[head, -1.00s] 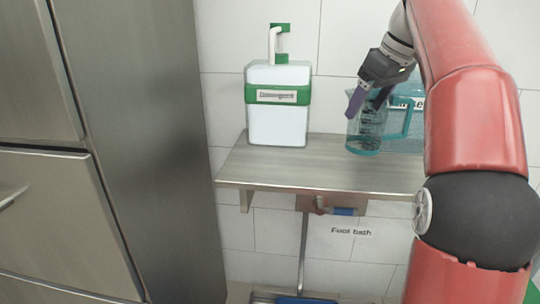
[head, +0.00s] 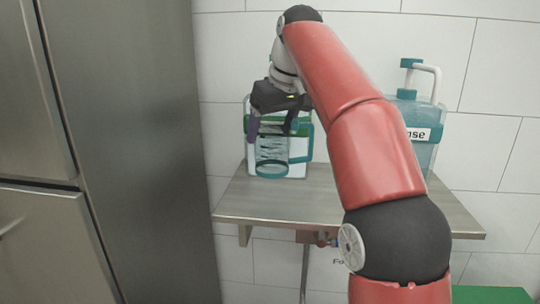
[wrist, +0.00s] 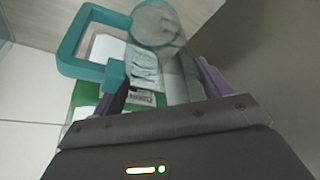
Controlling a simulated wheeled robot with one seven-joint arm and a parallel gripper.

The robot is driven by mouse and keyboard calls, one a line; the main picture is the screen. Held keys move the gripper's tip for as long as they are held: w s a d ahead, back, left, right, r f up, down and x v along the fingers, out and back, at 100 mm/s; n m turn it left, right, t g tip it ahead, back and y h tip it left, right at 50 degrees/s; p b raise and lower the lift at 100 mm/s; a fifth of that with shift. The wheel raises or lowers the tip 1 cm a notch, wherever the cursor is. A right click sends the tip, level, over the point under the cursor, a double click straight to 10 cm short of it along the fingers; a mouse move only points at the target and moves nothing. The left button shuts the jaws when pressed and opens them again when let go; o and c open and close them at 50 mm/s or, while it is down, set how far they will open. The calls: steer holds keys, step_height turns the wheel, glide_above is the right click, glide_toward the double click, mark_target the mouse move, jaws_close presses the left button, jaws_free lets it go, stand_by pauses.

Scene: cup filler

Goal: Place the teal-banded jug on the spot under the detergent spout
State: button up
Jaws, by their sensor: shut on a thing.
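The clear jug with teal trim (head: 271,160) is in my gripper (head: 270,130), in front of the detergent dispenser. In the wrist view its teal handle (wrist: 70,40) and round clear body (wrist: 160,60) show between the purple fingers, and my gripper (wrist: 158,85) is shut on it. The white detergent dispenser with a green band (head: 298,165) stands on the steel shelf, mostly hidden behind the jug and my arm. Its spout is hidden in the head view. I cannot tell whether the jug touches the shelf.
A blue rinse dispenser (head: 420,150) with a white spout stands on the right of the steel shelf (head: 275,205), partly behind my arm. A tall steel cabinet (head: 130,150) is close on the left. The shelf's front strip is clear.

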mark_target(270, 157)
step_height(270, 157, down, 2)
steer(key=shift+f+b, duration=0.1)
steer(key=shift+b, duration=0.4)
step_height(270, 157, down, 4)
steer(key=shift+f+b, duration=0.1)
steer(key=shift+b, duration=0.9)
steer(key=shift+a+f, duration=0.2)
steer(key=shift+f, duration=0.1)
steer(key=o, duration=1)
steer(key=shift+f, duration=0.1)
